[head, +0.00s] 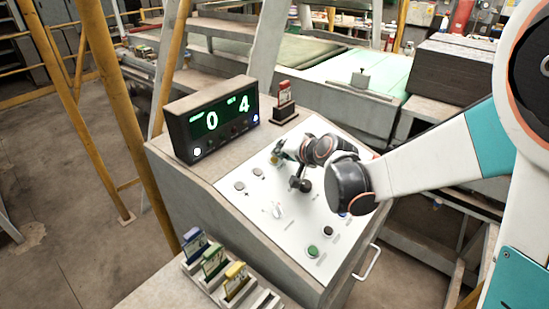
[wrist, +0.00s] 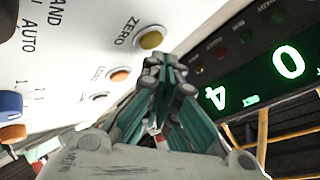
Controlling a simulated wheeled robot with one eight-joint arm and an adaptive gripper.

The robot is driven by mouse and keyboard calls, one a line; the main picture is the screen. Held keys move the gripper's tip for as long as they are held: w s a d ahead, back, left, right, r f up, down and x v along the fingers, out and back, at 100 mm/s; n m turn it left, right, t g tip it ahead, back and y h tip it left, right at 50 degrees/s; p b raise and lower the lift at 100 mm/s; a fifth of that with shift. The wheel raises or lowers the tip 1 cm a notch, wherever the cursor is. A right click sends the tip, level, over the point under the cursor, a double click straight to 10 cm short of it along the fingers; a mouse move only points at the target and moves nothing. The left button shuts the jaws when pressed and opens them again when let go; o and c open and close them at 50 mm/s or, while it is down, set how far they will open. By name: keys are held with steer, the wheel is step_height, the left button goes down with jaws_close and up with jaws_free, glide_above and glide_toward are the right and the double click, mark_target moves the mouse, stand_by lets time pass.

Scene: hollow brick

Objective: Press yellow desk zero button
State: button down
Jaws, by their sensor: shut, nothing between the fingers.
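The yellow button (wrist: 151,38), labelled ZERO, sits on the white panel of the desk (head: 245,212). In the wrist view it is just above and left of the closed fingertips of my gripper (wrist: 166,66). The fingers are together and empty. In the head view my gripper (head: 281,153) is over the far part of the panel, and my wrist largely hides the button's area.
A black display (head: 212,122) showing green 0 and 4 stands behind the panel. A black knob lever (head: 305,186), a selector (head: 278,212) and a green button (head: 312,251) are on the panel. An orange button (wrist: 121,76) is near the yellow one. Coloured cards (head: 213,262) stand in front.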

steer(key=shift+r, duration=0.2)
steer(key=r+p, duration=0.2)
steer(key=r, duration=0.1)
steer(key=s+d+r+p, duration=0.1)
steer(key=shift+r, duration=0.35)
stand_by(0.3)
steer(key=shift+d, duration=0.1)
stand_by(0.5)
steer(key=n+g+h+b, duration=0.2)
steer(key=h+b, duration=0.1)
steer(key=b, duration=0.3)
glide_toward(285, 167)
steer(key=s+d+r, duration=0.3)
steer(key=s+d, duration=0.3)
steer(key=s, duration=0.1)
steer(key=s+d+f+h+b, duration=0.1)
steer(key=s+d+f+b, duration=0.1)
steer(key=s, duration=0.3)
steer(key=s+d+f+n+g+h+b, duration=0.1)
steer(key=s+d+f, duration=0.2)
steer(key=s, duration=0.3)
steer(key=s+d+f+n+h+b, duration=0.1)
steer(key=s+d+f+b, duration=0.1)
steer(key=s, duration=0.4)
steer(key=shift+d+f+b, duration=0.35)
steer(key=shift+d+f, duration=0.5)
steer(key=shift+d, duration=0.25)
steer(key=shift+s, duration=0.1)
